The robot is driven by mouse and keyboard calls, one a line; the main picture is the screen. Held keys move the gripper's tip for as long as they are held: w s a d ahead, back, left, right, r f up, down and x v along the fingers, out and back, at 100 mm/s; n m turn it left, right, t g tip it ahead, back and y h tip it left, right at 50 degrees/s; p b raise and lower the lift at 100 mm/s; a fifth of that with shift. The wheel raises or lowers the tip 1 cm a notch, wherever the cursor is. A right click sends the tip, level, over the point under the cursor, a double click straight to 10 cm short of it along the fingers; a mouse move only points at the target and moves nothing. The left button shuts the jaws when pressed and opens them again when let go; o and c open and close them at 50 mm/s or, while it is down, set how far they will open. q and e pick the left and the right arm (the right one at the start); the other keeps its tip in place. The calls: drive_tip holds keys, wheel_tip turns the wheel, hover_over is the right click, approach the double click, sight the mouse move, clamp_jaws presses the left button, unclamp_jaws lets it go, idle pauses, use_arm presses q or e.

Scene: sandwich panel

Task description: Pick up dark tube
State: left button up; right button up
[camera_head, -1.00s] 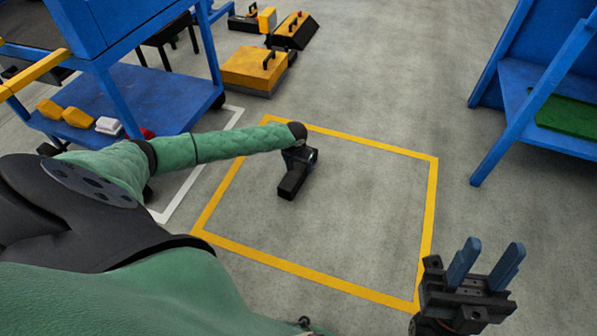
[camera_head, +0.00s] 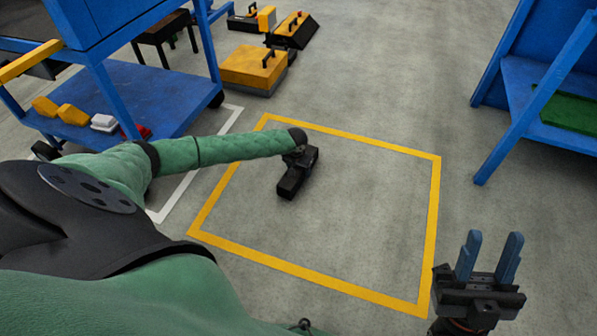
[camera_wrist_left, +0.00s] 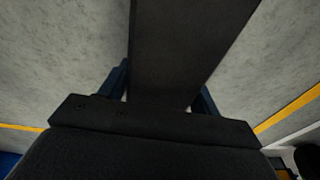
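The dark tube (camera_wrist_left: 190,40) is a wide black bar that fills the gap between the blue fingers in the left wrist view. My left gripper (camera_wrist_left: 162,92) has one finger against each side of it, with no clear gap. In the head view a dark block, which looks like the tube (camera_head: 291,184), shows at the end of my green left arm, above or on the floor inside the yellow square. My left gripper (camera_head: 302,160) is small and dark there, its fingers hard to make out. My right gripper (camera_head: 490,256) is open and empty, fingers up, at the lower right.
A yellow taped square (camera_head: 435,200) marks clear grey floor. A blue cart (camera_head: 160,95) with small yellow, white and red items stands at the left. A blue rack (camera_head: 510,130) with a green panel (camera_head: 570,107) stands at the right. A yellow case (camera_head: 252,68) lies behind the square.

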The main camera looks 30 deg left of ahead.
use_arm(q)
drive_tip(key=c, duration=1.1)
clamp_jaws()
drive_tip(key=shift+r, duration=0.1)
